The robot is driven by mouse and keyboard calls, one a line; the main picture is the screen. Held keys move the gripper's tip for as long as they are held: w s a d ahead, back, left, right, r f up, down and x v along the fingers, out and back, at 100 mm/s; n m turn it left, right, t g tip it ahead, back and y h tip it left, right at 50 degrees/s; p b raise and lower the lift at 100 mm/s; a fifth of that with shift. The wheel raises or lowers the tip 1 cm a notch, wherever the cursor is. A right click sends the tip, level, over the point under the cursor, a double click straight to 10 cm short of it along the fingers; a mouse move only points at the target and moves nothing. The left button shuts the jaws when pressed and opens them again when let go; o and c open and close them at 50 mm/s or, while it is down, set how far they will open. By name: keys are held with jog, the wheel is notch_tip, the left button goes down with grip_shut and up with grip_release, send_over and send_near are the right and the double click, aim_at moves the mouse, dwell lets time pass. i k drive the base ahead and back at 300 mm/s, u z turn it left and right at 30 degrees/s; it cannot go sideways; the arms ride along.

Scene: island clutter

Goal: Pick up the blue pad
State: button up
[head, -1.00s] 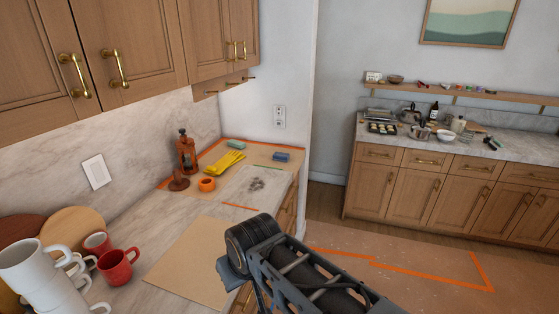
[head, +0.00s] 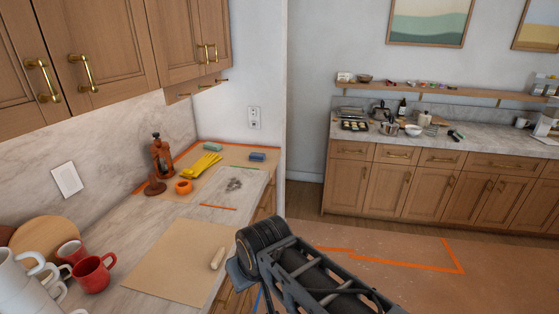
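The blue pad (head: 257,156) is a small dark-blue block lying flat near the far right corner of the left counter, below the wall outlet. A teal-green block (head: 212,147) of similar size lies to its left. Only a dark link of my arm shows at the bottom middle, well short of the pad. My gripper itself is not in view.
Yellow gloves (head: 201,165), an orange tape roll (head: 183,186) and an orange-brown stand (head: 161,158) sit left of the pad. Cabinets (head: 170,35) overhang the counter.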

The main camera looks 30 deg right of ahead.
aim_at(253, 156)
jog(key=u, duration=0.6)
jog(key=k, duration=0.2)
jog(key=z, duration=2.2)
jog(key=i, duration=2.45)
jog(key=u, duration=1.75)
jog(key=i, duration=0.6)
jog(key=u, duration=0.5)
